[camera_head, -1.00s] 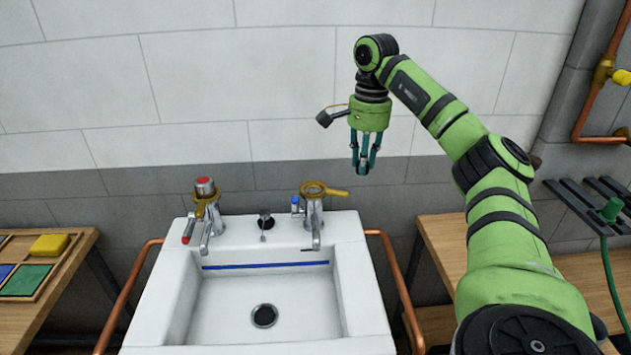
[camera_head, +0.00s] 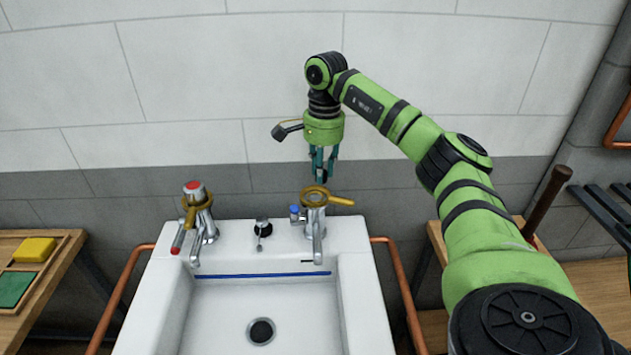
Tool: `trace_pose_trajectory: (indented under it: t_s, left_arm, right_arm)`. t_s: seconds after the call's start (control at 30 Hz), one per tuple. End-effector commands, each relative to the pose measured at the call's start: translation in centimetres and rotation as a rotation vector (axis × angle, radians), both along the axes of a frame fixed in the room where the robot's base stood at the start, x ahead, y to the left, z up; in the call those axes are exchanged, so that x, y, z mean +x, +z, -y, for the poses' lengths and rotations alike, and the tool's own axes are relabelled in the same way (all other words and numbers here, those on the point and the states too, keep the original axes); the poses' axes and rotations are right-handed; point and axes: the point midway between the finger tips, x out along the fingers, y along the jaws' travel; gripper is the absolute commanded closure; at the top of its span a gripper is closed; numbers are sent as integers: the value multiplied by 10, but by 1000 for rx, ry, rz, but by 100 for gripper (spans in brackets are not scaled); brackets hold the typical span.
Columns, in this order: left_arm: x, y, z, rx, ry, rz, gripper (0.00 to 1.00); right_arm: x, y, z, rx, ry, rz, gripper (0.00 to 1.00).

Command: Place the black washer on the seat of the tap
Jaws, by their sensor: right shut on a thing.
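My right gripper (camera_head: 323,178) points down, its teal fingers closed around a small dark thing (camera_head: 322,176) that looks like the black washer; the fingers partly hide it. It is just above and slightly behind the right-hand chrome tap (camera_head: 315,222) on the sink's back rim. A brass ring tool (camera_head: 314,196) sits around the top of that tap, its handle pointing right. The tap's seat inside cannot be made out. My left gripper is not in view.
A red-capped tap (camera_head: 196,215) with another brass tool stands at the left of the white sink (camera_head: 160,300). A small blue-topped part (camera_head: 294,211) is beside the right tap. A wooden bench with a yellow block (camera_head: 35,250) is at left; copper pipes (camera_head: 400,290) flank the sink.

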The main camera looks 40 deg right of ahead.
Motion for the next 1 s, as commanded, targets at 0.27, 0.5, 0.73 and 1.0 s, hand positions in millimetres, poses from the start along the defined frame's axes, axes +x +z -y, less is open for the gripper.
trace_pose_trajectory:
  t_s: [0.27, 0.5, 0.73, 1.0]
  left_arm:
    - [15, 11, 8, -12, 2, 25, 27]
    - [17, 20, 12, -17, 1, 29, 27]
    - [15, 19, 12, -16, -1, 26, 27]
    - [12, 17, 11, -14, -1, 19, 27]
  right_arm:
    - [9, -20, -11, -1, -1, -5, 91]
    - [9, -48, -11, 0, -1, -1, 91]
    - [9, -49, -11, 0, 0, 0, 91]
    - [9, -52, -11, -1, -1, 0, 51]
